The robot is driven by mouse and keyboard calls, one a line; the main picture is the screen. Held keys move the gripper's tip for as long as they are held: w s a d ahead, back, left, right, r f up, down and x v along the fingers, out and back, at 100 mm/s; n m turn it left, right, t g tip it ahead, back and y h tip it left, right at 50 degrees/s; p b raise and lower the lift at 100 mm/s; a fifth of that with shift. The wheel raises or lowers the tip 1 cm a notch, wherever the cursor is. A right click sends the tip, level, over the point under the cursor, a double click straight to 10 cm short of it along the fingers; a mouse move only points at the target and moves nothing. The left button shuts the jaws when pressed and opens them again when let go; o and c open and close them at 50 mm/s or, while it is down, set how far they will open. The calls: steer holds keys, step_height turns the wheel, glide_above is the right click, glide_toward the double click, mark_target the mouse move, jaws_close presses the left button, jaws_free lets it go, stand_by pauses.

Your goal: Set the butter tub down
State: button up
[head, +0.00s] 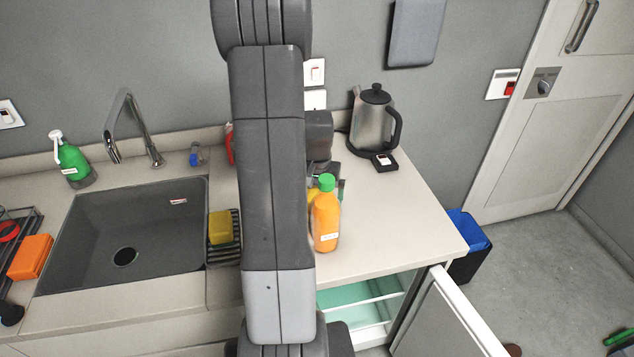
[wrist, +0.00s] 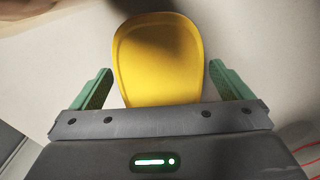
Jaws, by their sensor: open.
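The butter tub (wrist: 158,55) is yellow with a rounded outline and sits on the pale countertop in the wrist view. My gripper (wrist: 160,88) is open, with one green finger on each side of the tub's near end. Gaps show between both fingers and the tub, so neither seems to touch it. In the head view only a sliver of yellow, likely the tub (head: 312,194), shows between my arm and an orange bottle. My gripper there is mostly hidden behind my arm and the bottle.
The orange bottle (head: 326,218) with a green cap stands close to the gripper. A kettle (head: 372,120) stands at the back right. The sink (head: 125,235) is at left, with a yellow sponge (head: 220,228) beside it. An open door (head: 455,315) juts out below the counter. Counter at right front is clear.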

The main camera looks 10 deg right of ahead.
step_height(320, 180, up, 12)
steer(key=shift+f+b, duration=0.25)
steer(key=shift+b, duration=0.35)
steer(key=f, duration=0.4)
steer(key=d+f+b, duration=0.1)
steer(key=f, duration=0.1)
steer(key=shift+w+f, duration=0.2)
steer(key=shift+s+a+f+p, duration=0.1)
steer(key=shift+a+f+p, duration=0.1)
steer(key=shift+f, duration=0.7)
steer(key=shift+w+a+f+p, duration=0.15)
steer(key=shift+f+p, duration=0.1)
steer(key=shift+f, duration=0.6)
steer(key=shift+s+a+f+p, duration=0.15)
steer(key=shift+f+p, duration=0.05)
steer(key=shift+f, duration=0.7)
steer(key=shift+c, duration=0.4)
steer(key=c, duration=1.2)
steer(key=shift+o, duration=0.2)
steer(key=shift+r, duration=0.1)
